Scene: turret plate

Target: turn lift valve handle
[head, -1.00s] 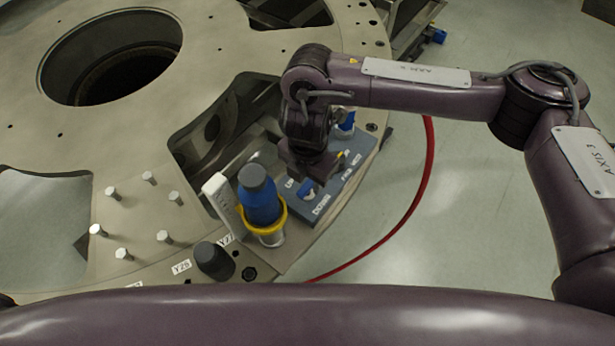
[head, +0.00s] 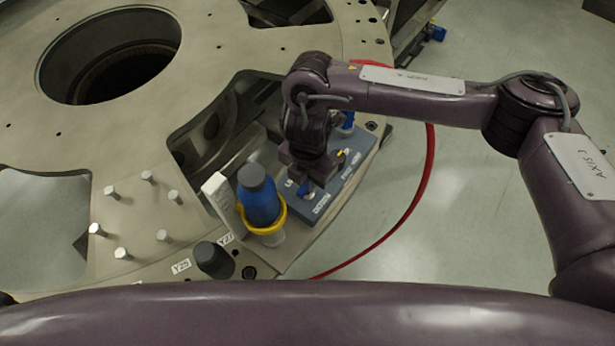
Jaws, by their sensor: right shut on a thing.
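The valve block (head: 318,207) is a blue-grey panel with white labels on the turret plate's right edge. A blue valve handle (head: 306,188) shows at its near end, partly hidden by my right gripper. My right gripper (head: 305,178) points down from the wrist and is shut on this handle; its fingertips are mostly hidden. Another blue handle (head: 346,123) shows at the far end of the block, behind my wrist, with a small yellow part between. I cannot tell which label belongs to the held handle. My left gripper is not in view.
A blue bottle (head: 260,203) in a yellow ring (head: 265,229) stands close left of the block, beside a white box (head: 217,190). A dark knob (head: 213,260) and several bolts (head: 97,230) stand on the plate (head: 60,160). A red hose (head: 410,210) curves over open floor at right.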

